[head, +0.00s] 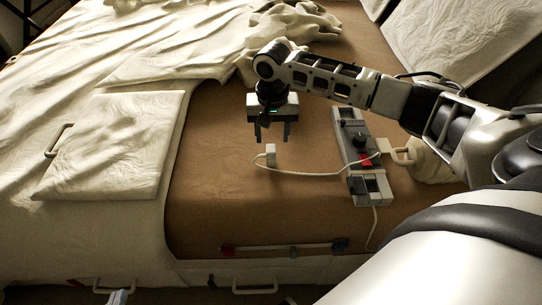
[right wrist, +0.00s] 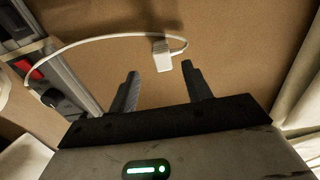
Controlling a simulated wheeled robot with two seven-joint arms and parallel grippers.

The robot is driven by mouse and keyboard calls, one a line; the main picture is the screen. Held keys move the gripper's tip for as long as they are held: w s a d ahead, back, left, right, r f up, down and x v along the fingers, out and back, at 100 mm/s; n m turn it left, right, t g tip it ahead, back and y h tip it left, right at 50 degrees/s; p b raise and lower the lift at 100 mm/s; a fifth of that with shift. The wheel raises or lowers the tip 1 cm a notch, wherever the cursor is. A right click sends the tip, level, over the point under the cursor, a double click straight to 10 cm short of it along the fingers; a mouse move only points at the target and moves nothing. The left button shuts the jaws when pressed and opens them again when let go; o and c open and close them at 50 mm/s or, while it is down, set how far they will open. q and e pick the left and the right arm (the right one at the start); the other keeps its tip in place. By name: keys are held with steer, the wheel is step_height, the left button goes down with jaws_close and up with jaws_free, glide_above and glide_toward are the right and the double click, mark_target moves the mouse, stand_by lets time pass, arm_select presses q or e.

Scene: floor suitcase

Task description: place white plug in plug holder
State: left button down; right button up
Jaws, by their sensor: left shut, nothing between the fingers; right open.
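The white plug (head: 270,155) lies on the brown surface, with its white cord curving right to a grey unit. It also shows in the right wrist view (right wrist: 161,55), just beyond the fingertips. My right gripper (head: 273,140) is open and empty above and slightly behind the plug, not touching it; its fingers (right wrist: 158,80) show in the wrist view. The long grey unit (head: 345,128) has a black knob, a red part and a dark block at its near end; I cannot tell which part is the plug holder. My left gripper (head: 119,297) barely shows at the bottom edge, shut and empty.
A pale panel with a handle (head: 115,145) lies at left. Crumpled cloth (head: 285,25) lies behind my right arm. A low bar (head: 285,248) runs along the near edge. The brown surface left of the plug is clear.

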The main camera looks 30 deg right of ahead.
mark_target(271, 148)
steer(key=f+b, duration=0.1)
steer(key=f, duration=0.4)
steer(key=shift+w+f, duration=0.1)
steer(key=shift+w, duration=0.1)
jaws_close()
